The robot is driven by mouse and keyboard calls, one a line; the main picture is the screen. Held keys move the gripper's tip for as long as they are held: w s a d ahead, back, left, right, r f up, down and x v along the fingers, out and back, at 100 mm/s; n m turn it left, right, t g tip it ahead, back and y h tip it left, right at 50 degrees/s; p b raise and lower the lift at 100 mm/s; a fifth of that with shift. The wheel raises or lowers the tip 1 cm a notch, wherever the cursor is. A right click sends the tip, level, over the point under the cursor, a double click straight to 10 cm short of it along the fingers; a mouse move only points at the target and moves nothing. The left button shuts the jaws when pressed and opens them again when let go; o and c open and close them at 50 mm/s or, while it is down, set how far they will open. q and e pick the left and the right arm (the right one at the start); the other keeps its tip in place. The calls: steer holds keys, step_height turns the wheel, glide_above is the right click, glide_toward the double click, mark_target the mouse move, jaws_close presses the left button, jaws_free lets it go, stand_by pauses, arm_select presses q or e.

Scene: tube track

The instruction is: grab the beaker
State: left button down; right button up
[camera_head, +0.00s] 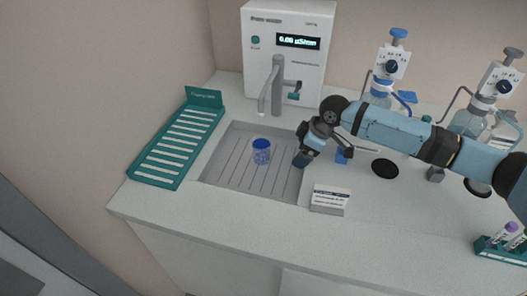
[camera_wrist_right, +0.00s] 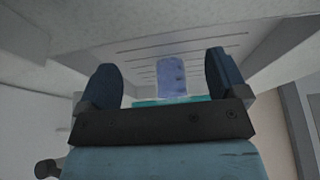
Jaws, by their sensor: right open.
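The beaker (camera_head: 261,152) is a small clear blue-tinted cup. It stands upright on the grooved grey drain tray (camera_head: 225,170) in the head view. My right gripper (camera_head: 303,160) is to the right of the beaker, near the tray's right edge, apart from it. In the right wrist view the beaker (camera_wrist_right: 171,77) appears beyond and between the two dark fingers of my right gripper (camera_wrist_right: 163,80), which are spread and empty. My left gripper is not in view.
A white water dispenser (camera_head: 285,60) with a grey tap (camera_head: 277,85) stands behind the tray. A green slotted rack (camera_head: 178,140) lies to the left. A small label block (camera_head: 330,199) sits front right. Bottles with dispensers (camera_head: 391,65) stand at the back right.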

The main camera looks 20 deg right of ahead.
mark_target(261, 145)
steer(key=w+a+b, duration=0.1)
steer(key=a, duration=0.1)
steer(key=w+a+b, duration=0.2)
steer(key=a, duration=0.1)
steer(key=shift+w+a+f+b, duration=0.1)
steer(key=shift+w+a+b, duration=0.05)
steer(key=shift+a+b, duration=0.15)
steer(key=shift+w+a, duration=0.3)
steer(key=shift+a, duration=0.05)
steer(key=a+b, duration=0.1)
steer(key=w+a+b, duration=0.2)
steer(key=b, duration=0.1)
steer(key=shift+w+a+f, duration=0.15)
steer(key=shift+w+a, duration=0.1)
steer(key=shift+a, duration=0.15)
steer(key=shift+w+a+f+b, duration=0.1)
steer(key=shift+w+f+b, duration=0.05)
steer(key=shift+f+b, duration=0.2)
steer(key=shift+b, duration=0.35)
steer(key=shift+r, duration=0.1)
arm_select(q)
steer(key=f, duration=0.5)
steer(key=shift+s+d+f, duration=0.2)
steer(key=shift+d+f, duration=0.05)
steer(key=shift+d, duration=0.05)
arm_select(e)
steer(key=c, duration=1)
